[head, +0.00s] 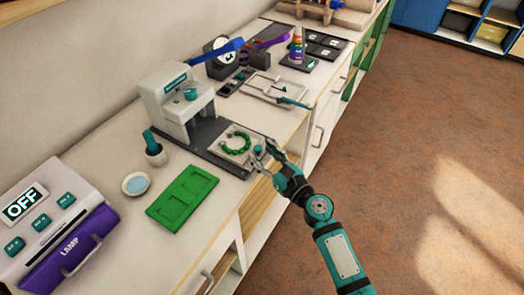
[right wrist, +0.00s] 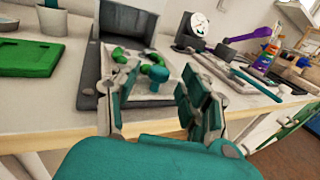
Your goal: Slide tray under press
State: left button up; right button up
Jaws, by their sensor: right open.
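The pale tray (head: 227,152) carries a ring of green beads (head: 236,140) and has a teal knob (head: 258,149) on its near right side. It lies on the dark base plate (head: 203,135) in front of the grey-white press (head: 165,92); the press head stands behind it. In the right wrist view the knob (right wrist: 157,73) shows upright beyond the fingers. My right gripper (head: 267,155) is open and empty at the counter's front edge, close to the knob. In the right wrist view its fingers (right wrist: 150,98) are spread apart, with the knob between and beyond them. My left gripper is out of view.
A green board (head: 183,197), a small dish (head: 136,184) and a pot with a teal handle (head: 155,152) stand left of the press. A lamp box (head: 60,215) reads OFF. Another pale tray (head: 268,90) lies to the right. Floor in front is clear.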

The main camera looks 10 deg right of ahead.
jog(key=shift+w+a, duration=0.2)
jog(key=shift+w, duration=0.15)
jog(key=shift+c, duration=0.3)
grip_shut()
